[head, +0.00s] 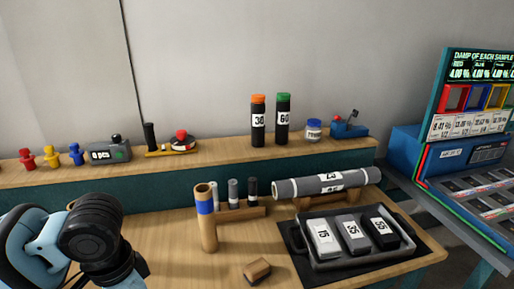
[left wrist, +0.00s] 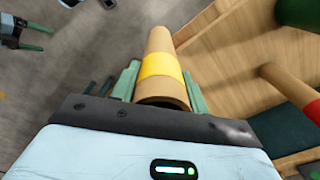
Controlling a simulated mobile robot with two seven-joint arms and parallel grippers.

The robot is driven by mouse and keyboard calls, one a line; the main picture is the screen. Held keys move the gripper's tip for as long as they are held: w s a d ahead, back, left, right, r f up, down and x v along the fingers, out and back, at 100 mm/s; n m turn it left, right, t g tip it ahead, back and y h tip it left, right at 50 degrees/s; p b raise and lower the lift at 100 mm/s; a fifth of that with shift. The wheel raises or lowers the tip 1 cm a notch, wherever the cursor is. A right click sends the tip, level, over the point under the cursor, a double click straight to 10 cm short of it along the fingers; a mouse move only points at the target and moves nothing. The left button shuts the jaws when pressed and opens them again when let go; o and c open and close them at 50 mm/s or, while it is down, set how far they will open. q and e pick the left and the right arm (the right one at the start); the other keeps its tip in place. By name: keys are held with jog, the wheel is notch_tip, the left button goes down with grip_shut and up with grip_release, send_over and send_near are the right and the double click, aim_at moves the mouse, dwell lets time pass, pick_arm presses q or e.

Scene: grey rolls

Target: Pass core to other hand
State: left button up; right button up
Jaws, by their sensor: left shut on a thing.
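The core (left wrist: 161,64) is a brown cardboard tube with a yellow band, seen in the left wrist view. My left gripper (left wrist: 161,87) is shut on it, with one green finger on each side of the tube. In the head view my left arm shows at the lower left, but its fingers and the held core are not visible there. My right gripper (left wrist: 36,36) appears at the upper left of the left wrist view, its two green fingers apart and empty, away from the core. It is not in the head view.
A blue-banded tube (head: 205,207) stands upright on the wooden table, beside a rack of small rolls. A long grey roll (head: 325,183) lies on a cradle behind a black tray (head: 340,264). A small brown block (head: 257,270) lies in front. A red-banded tube (left wrist: 294,91) shows in the wrist view.

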pick_arm(q)
jog(key=f+n, duration=0.1)
jog(key=n, duration=0.1)
jog(key=f+n, duration=0.1)
jog(key=n, duration=0.2)
jog(key=w+f+n, duration=0.1)
jog(key=n, duration=0.2)
jog(key=shift+d+p, duration=0.15)
jog(key=shift+p, duration=0.15)
jog(key=shift+r, duration=0.1)
